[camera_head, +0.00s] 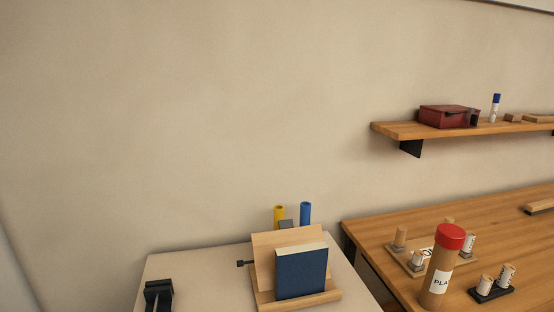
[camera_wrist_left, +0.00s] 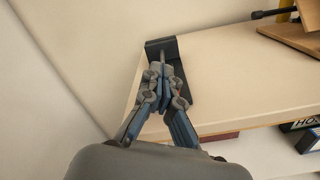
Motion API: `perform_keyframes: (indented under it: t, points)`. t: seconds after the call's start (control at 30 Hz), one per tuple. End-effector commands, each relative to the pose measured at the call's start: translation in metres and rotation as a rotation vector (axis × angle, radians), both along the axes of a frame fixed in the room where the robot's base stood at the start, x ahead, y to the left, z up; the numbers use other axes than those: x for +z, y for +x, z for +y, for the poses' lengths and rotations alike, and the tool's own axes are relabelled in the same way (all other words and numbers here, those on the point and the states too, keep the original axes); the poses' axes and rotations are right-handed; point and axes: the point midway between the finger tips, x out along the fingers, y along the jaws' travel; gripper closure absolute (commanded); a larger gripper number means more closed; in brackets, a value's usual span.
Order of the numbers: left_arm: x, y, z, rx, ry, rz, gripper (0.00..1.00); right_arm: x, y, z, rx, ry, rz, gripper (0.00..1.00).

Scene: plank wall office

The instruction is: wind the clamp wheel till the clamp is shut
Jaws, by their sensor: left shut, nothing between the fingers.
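A dark clamp (camera_head: 158,290) stands at the left end of the pale table (camera_head: 190,262), at the bottom of the head view. In the left wrist view the clamp (camera_wrist_left: 182,88) shows a dark upright plate and a base on the table's corner. I cannot make out its wheel or how far its jaws are apart. My left gripper (camera_wrist_left: 162,72) is shut and empty, its fingertips in front of the clamp and overlapping it in the picture. I cannot tell whether they touch it. My right gripper is in neither view.
A wooden stand (camera_head: 262,290) with a blue book (camera_head: 301,273) and a black side knob (camera_head: 241,263) stands right of the clamp. Yellow and blue tubes are behind it. A wooden desk (camera_head: 385,225) holds a red-capped tube (camera_head: 440,280). The tabletop between clamp and stand is clear.

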Motion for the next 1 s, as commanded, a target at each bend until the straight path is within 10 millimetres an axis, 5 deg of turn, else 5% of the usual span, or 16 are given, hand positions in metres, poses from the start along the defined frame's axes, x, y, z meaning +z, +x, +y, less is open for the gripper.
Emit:
perform_keyframes:
  t: [0.23, 1.0]
  points:
    - [0.0000, 0.0133, 0.0033, 0.001, -0.001, -0.001, 1.00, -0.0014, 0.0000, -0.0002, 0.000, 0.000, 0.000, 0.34]
    - [-0.0047, 0.0132, 0.0037, 0.001, 0.000, 0.002, 1.00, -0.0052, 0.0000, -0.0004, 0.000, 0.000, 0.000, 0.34]
